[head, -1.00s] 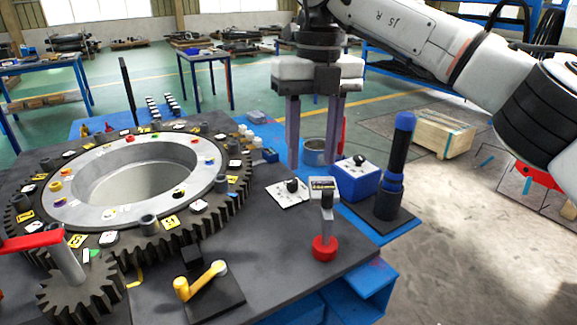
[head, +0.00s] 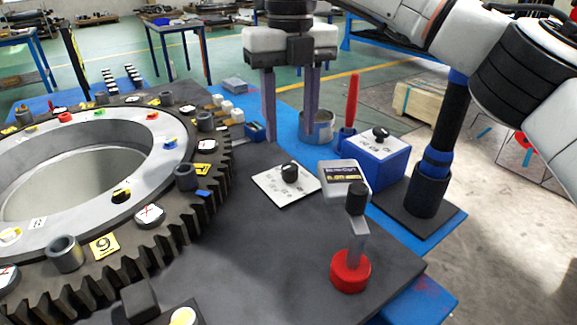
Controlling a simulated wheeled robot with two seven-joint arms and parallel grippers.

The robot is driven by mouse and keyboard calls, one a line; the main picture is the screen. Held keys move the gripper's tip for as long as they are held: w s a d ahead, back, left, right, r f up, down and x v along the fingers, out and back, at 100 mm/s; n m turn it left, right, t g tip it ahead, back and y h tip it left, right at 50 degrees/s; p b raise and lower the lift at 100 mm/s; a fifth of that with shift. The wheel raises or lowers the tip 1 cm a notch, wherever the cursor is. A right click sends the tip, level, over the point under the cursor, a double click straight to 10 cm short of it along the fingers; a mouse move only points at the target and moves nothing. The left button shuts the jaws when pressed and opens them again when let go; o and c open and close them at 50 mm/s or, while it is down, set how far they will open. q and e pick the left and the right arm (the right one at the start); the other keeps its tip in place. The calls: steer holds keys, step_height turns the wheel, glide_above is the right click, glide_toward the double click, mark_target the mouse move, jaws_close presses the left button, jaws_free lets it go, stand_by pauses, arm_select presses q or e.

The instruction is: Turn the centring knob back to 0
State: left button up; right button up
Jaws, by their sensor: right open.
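A black knob (head: 289,172) stands on a flat white marked plate (head: 273,187) on the dark tabletop. A second black knob (head: 380,134) sits on the white top of a blue box (head: 376,162) further right. I cannot read which is the centring knob, nor either setting. A small grey readout (head: 344,176) stands between them; its digits are too small to read surely. My right gripper (head: 290,128) points down, open and empty, above and behind the plate's knob, apart from both knobs. My left gripper is out of view.
A large dark gear ring (head: 205,212) fills the left. A red-based crank (head: 350,270) stands in front of the readout, and a black post with blue collar (head: 437,160) at right. A metal cup (head: 318,127) and red-handled tool (head: 351,105) stand behind.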

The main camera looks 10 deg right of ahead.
mark_target(290, 166)
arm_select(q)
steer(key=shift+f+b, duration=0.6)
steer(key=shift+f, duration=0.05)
arm_select(e)
step_height(290, 166, down, 8)
steer(key=shift+r, duration=0.25)
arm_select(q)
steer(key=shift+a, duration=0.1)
arm_select(e)
steer(key=shift+f, duration=0.6)
steer(key=c, duration=1)
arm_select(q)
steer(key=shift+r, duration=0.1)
arm_select(e)
steer(key=shift+c, duration=0.2)
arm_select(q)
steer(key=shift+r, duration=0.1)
arm_select(e)
steer(key=shift+r, duration=0.1)
